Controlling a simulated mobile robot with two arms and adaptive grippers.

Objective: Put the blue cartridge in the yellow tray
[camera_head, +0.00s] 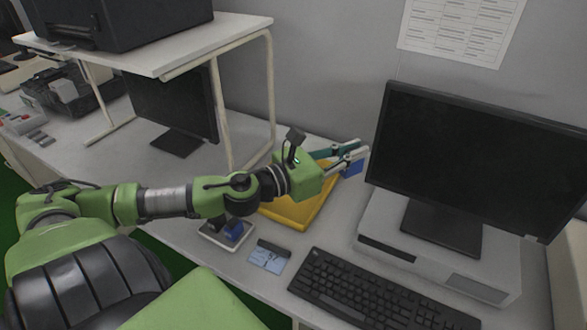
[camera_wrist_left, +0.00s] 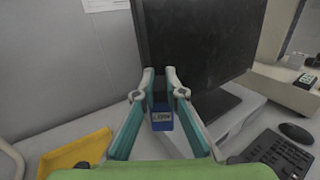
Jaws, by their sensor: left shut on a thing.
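My left gripper (camera_head: 360,150) is shut on the blue cartridge (camera_head: 352,169), which hangs just past the far right corner of the yellow tray (camera_head: 296,214). In the left wrist view the cartridge (camera_wrist_left: 162,121) sits between the two fingers (camera_wrist_left: 160,76), its pale label facing the camera. The tray (camera_wrist_left: 75,154) is to the left of the cartridge there, with a small dark thing at its lower edge. My left arm hides part of the tray in the head view. My right gripper is not in view.
A monitor (camera_head: 480,150) on a white computer case (camera_head: 440,255) stands close to the right of the gripper. A keyboard (camera_head: 370,290), a blue card (camera_head: 270,256) and a small holder with a blue thing (camera_head: 234,230) lie in front. A white shelf (camera_head: 175,45) is at left.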

